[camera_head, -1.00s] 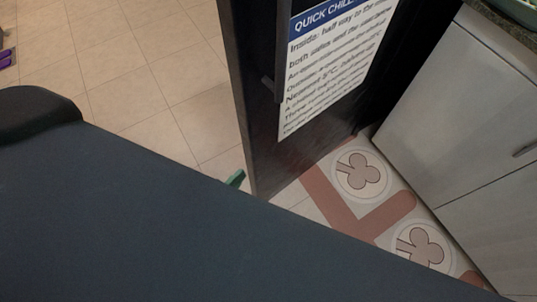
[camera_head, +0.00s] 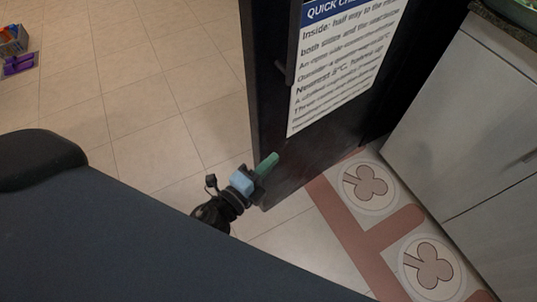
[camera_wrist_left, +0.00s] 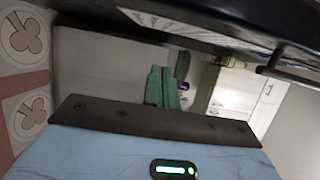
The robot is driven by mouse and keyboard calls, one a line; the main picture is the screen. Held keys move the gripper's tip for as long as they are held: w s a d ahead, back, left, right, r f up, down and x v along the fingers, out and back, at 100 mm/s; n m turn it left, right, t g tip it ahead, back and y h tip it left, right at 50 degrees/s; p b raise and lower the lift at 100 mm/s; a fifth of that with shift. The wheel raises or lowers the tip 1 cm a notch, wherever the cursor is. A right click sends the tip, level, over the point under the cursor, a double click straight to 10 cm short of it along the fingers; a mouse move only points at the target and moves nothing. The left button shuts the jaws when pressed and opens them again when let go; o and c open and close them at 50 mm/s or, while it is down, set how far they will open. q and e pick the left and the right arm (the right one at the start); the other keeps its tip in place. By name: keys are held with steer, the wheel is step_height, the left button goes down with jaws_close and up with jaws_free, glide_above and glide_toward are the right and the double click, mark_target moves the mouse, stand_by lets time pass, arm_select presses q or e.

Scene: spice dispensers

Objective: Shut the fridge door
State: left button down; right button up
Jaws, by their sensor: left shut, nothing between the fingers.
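The dark fridge door (camera_head: 270,120) stands open in the head view, with a white "QUICK CHILL" notice and a dark handle (camera_head: 291,55) on its face. My left gripper (camera_head: 268,161), with green fingers, is at the lower part of the door's near edge. Its fingers are shut with nothing between them. In the left wrist view the green fingers (camera_wrist_left: 162,88) are together, with the dark door (camera_wrist_left: 230,20) across the top. I cannot tell whether the fingertips touch the door. My right gripper is not in view.
Grey cabinets (camera_head: 450,130) with a counter stand at the right. A patterned mat (camera_head: 335,215) lies on the floor before them. A box (camera_head: 12,40) and a purple item (camera_head: 20,64) are at the far left. Tiled floor (camera_head: 150,110) left of the door is clear.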

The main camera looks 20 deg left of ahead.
mark_target(279, 131)
arm_select(q)
steer(key=shift+w+a+p, duration=0.1)
steer(key=shift+w+a, duration=0.1)
steer(key=shift+w, duration=1.45)
steer(key=shift+w+a+p, duration=0.15)
steer(key=shift+w+a, duration=0.05)
steer(key=shift+w, duration=1.4)
steer(key=shift+w+a+p, duration=0.1)
steer(key=shift+w+a, duration=0.1)
steer(key=shift+w, duration=1.45)
steer(key=shift+a, duration=0.15)
